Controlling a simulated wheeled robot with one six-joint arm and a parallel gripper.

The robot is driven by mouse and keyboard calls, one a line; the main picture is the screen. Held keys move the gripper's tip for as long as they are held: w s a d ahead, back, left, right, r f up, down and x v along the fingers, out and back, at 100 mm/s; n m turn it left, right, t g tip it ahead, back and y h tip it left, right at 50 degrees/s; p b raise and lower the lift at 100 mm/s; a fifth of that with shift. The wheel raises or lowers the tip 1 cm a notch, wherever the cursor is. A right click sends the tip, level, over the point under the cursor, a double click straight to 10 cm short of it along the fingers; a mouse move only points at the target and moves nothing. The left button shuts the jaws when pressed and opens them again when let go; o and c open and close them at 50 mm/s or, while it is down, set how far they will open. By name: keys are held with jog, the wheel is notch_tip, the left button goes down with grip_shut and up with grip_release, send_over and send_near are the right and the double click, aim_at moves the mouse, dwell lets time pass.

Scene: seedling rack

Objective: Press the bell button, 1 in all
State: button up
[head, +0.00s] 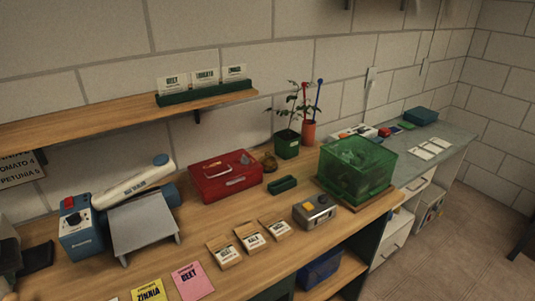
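A small grey box (315,214) with a yellow button (308,205) stands near the front edge of the wooden bench. A round knob or second button sits on its top to the right. I see no label, so I cannot tell for sure that this is the bell button. A small brass-brown rounded object (269,163) stands beside the red box and could be a bell; it is too small to tell. My gripper is not in view.
Around the grey box are a green clear-walled bin (357,165) behind right, seed packets (254,237) at left, and a small green tray (283,185) behind. A red box (225,176) and a blue device (80,226) stand further left. Open floor (440,255) lies at right.

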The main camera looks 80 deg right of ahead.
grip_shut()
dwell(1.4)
